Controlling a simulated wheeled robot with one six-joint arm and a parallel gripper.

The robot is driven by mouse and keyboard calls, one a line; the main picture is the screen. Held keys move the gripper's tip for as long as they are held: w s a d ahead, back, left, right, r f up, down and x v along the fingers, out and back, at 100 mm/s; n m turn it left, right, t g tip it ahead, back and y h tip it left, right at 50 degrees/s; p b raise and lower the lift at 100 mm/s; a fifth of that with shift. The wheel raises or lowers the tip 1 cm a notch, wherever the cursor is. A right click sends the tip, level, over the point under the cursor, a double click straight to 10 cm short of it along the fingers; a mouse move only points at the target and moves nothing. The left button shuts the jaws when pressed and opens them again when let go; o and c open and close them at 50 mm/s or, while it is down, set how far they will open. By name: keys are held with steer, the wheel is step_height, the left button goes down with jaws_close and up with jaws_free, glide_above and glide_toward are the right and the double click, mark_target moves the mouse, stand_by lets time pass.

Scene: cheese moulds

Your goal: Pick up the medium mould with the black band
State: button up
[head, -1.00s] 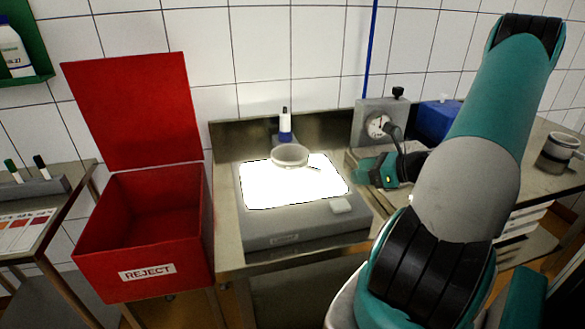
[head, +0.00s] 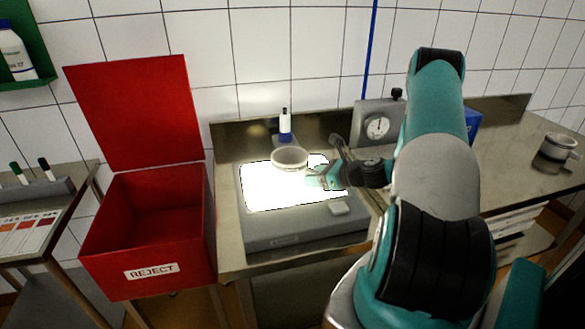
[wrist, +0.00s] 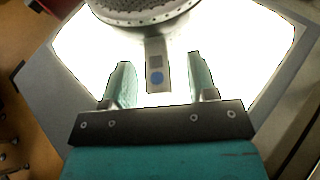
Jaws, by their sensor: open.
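A round, pale mould (head: 289,157) sits on the glowing light box. In the wrist view, the mould (wrist: 150,14) shows a perforated base and metal rim, with a flat handle (wrist: 155,55) bearing a grey square and a blue dot. I see no black band on it. My gripper (head: 322,176) is over the panel, just right of and in front of this mould. In the wrist view, my gripper (wrist: 160,78) is open, its fingers either side of the handle with gaps. Another pale mould or cup (head: 560,146) with a dark band stands far right; its size is unclear.
A bottle (head: 285,127) and a dial gauge (head: 377,128) stand behind. An open red REJECT bin (head: 150,235) is at left.

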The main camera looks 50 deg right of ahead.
jaws_close()
steer(key=shift+r, duration=0.15)
